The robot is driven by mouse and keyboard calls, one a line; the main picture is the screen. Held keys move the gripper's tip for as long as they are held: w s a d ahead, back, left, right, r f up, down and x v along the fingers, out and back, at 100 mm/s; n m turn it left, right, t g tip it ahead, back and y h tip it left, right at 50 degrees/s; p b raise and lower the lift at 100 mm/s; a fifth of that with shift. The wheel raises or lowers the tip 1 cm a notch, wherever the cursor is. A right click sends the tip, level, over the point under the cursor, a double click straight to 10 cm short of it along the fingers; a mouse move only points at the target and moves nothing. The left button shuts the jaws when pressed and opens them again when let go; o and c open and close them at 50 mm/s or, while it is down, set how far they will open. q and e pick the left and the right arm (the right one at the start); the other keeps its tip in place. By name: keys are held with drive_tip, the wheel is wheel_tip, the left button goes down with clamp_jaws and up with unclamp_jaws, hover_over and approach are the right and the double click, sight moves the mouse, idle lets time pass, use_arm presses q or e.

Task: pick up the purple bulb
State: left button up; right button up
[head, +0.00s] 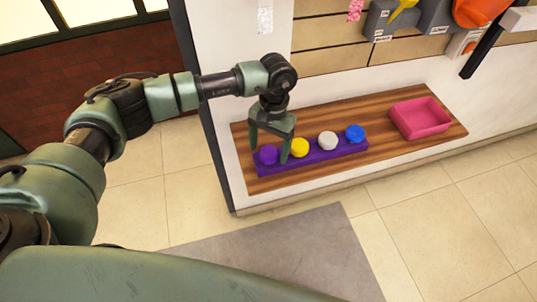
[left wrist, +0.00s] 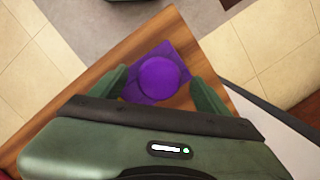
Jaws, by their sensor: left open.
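The purple bulb (head: 267,154) sits at the left end of a purple holder (head: 325,155) on a wooden board. In the left wrist view the bulb (left wrist: 159,77) shows as a round purple top between the fingers. My left gripper (head: 269,154) is open and points down over the bulb, one finger on each side of it. In the left wrist view the fingers of the gripper (left wrist: 160,92) stand apart. I cannot tell whether they touch the bulb. My right gripper is not in view.
On the same holder stand a yellow bulb (head: 300,147), a white bulb (head: 327,140) and a blue bulb (head: 355,133). A pink bin (head: 420,119) stands at the right of the wooden board (head: 270,181). A panel with hanging containers rises behind.

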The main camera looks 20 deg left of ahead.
use_arm(q)
drive_tip(key=shift+f, duration=0.3)
drive_tip(key=c, duration=1.4)
drive_tip(key=shift+c, duration=0.3)
drive_tip(key=shift+r, duration=0.15)
